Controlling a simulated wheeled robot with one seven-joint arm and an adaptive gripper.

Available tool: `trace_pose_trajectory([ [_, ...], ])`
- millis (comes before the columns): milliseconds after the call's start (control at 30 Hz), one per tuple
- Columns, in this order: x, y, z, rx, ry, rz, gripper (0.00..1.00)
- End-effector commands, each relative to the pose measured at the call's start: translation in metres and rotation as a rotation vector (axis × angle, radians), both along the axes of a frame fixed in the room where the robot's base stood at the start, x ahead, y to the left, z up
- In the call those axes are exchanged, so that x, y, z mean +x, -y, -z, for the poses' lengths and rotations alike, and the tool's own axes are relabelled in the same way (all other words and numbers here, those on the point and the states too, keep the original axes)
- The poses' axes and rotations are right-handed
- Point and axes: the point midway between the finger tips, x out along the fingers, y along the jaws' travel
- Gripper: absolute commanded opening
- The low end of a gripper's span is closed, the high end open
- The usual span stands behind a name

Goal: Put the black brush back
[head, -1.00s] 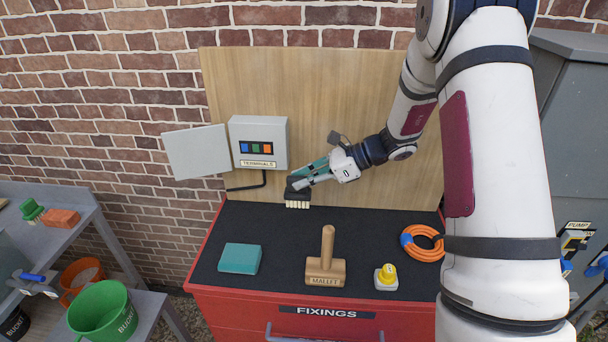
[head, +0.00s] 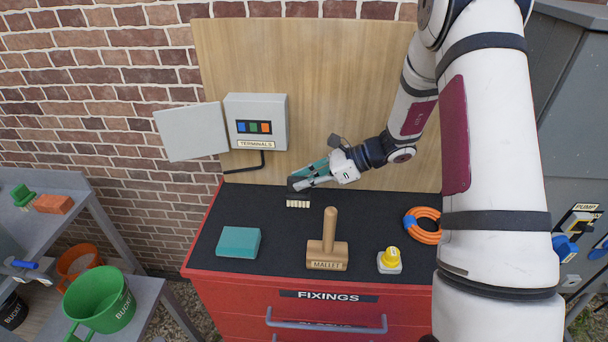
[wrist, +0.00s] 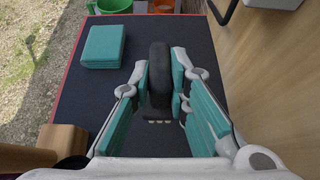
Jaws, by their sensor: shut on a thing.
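The black brush (head: 298,204) has a dark body and a row of pale bristles. My gripper (head: 303,184) is shut on it, near the back edge of the dark-topped red cabinet (head: 215,271). In the wrist view the brush (wrist: 160,75) sits between the teal finger pads of my gripper (wrist: 162,80), with its bristles showing below. The bristles point down in the head view. I cannot tell whether they touch the dark top.
A teal block (head: 239,242), a mallet (head: 328,250), a yellow-topped piece (head: 390,260) and an orange coil (head: 422,226) lie on the cabinet. The grey terminals box (head: 257,122), its door open, hangs behind.

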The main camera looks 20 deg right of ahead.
Motion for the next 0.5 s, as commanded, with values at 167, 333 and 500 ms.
trace_pose_trajectory([
  [167,0.001,0.0,0.013,0.001,-0.001,0.0,0.0],
  [333,0.001,0.0,0.023,0.001,-0.001,0.0,0.0],
  [500,0.001,0.0,0.034,0.001,-0.001,0.0,0.0],
])
